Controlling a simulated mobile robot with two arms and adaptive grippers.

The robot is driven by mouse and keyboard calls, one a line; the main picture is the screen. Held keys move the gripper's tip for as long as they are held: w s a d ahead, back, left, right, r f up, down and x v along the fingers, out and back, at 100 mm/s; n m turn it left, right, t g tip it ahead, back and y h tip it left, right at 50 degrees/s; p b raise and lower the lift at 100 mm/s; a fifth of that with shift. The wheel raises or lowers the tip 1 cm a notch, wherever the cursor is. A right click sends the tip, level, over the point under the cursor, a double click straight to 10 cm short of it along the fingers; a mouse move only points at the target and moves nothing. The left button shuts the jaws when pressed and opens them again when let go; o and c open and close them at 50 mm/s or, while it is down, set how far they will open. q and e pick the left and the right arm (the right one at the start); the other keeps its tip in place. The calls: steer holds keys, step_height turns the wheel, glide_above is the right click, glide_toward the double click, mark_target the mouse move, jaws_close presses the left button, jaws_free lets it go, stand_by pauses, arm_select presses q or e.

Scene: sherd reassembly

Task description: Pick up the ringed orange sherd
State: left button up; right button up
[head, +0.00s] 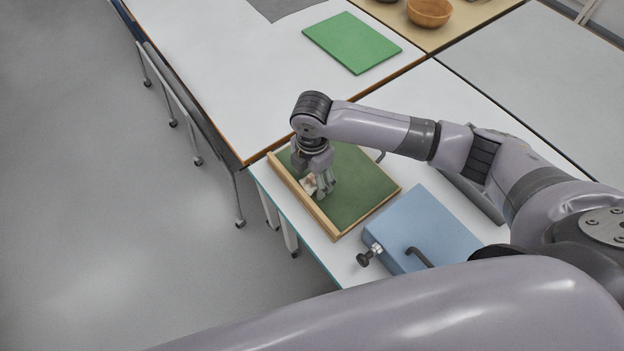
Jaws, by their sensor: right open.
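My right gripper (320,188) points down over the green-surfaced board (358,188), near its wooden left edge. Its fingers are open. A small pale and orange-brown piece (309,184), which looks like a sherd, shows beside and partly behind the fingers. It is too small and covered to make out a ring on it. I cannot tell whether the fingers touch it. My left gripper is not in view.
A blue case (425,228) with a dark handle and knob lies right of the board. A green mat (351,42) lies on the far white table. A wooden bowl (429,12) stands at the back. Open floor (110,200) is at left.

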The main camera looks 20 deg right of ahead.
steer(key=shift+c, duration=0.2)
steer(key=c, duration=1.2)
